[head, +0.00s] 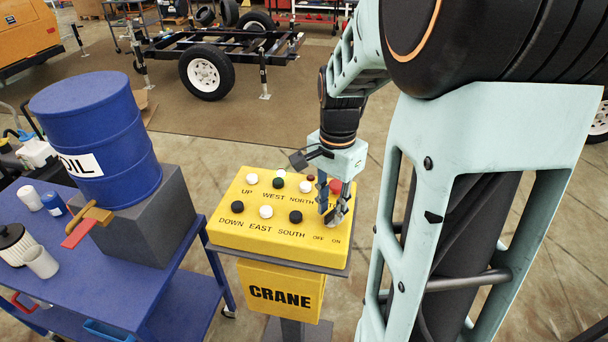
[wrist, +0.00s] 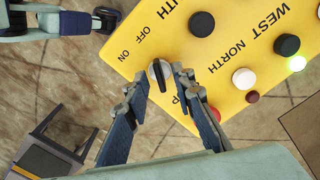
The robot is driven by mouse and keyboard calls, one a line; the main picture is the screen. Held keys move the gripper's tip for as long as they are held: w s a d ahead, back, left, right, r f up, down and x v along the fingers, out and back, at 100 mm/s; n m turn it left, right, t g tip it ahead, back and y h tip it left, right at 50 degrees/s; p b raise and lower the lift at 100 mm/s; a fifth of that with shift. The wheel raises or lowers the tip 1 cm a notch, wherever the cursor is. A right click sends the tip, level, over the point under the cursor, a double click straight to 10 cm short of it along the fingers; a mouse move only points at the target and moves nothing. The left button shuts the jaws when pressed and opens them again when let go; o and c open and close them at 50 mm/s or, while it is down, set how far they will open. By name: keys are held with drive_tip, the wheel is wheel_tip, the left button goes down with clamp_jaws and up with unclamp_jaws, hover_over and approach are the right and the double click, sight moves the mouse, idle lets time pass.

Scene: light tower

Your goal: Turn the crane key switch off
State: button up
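The crane key switch (wrist: 158,74) is a dark round switch with a light grip, beside the OFF and ON labels on the yellow crane control box (wrist: 205,62). In the head view the box (head: 258,238) stands at the middle, and my fingers partly hide the switch. My gripper (head: 332,207) is over the box's right front corner, pointing down. In the wrist view my gripper (wrist: 160,82) is open, with one fingertip on each side of the switch. Small gaps seem to show between the fingertips and the switch. Which label the grip points to is unclear.
A red button (wrist: 214,113) sits close to my right finger in the wrist view. Black and white buttons cover the box top, and a green light (wrist: 298,64) is lit. A blue cart (head: 150,265) with an oil drum (head: 100,130) stands at left.

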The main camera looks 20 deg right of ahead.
drive_tip(key=shift+f, duration=0.35)
clamp_jaws()
drive_tip(key=shift+n, duration=0.3)
drive_tip(key=n, duration=1.1)
drive_tip(key=shift+n, duration=0.3)
idle(0.4)
